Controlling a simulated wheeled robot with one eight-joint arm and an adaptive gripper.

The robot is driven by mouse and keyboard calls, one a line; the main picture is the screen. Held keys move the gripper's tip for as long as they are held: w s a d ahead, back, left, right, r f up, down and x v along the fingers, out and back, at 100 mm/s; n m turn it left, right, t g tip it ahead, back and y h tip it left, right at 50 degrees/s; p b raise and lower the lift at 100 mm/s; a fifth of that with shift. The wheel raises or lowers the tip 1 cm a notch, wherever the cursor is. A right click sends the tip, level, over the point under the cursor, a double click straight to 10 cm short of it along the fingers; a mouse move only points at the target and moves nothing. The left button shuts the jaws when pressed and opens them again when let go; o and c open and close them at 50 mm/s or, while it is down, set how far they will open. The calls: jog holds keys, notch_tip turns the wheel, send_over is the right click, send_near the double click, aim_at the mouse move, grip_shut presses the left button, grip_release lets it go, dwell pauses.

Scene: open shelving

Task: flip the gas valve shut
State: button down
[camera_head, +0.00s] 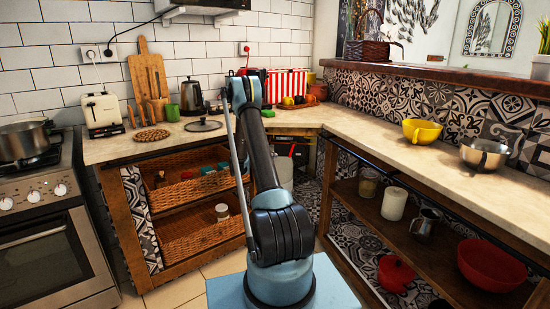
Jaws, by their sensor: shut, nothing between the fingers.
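I cannot make out the gas valve for sure. In the corner under the counter, a pale upright body (285,174) shows partly behind my arm. A small red part (292,150) shows just above and beside it, too small to identify. My arm rises from its base in the lower middle to a blue joint near the picture's middle. My gripper cannot be seen; the arm hides whatever lies behind it.
A stove (40,220) with a pot (24,140) stands at left. Wicker drawers (200,232) are left of my arm. Floor (228,264) shows between.

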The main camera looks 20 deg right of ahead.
aim_at(292, 150)
jog(key=x, duration=0.8)
jog(key=shift+w+d, duration=0.1)
jog(key=shift+d, duration=0.25)
jog(key=shift+d+f+n+h, duration=0.5)
jog(key=shift+f+n+h, duration=0.15)
jog(key=shift+n+h, duration=0.05)
jog(key=shift+s+d+f, duration=0.25)
jog(key=shift+s+d, duration=0.05)
jog(key=shift+s, duration=0.05)
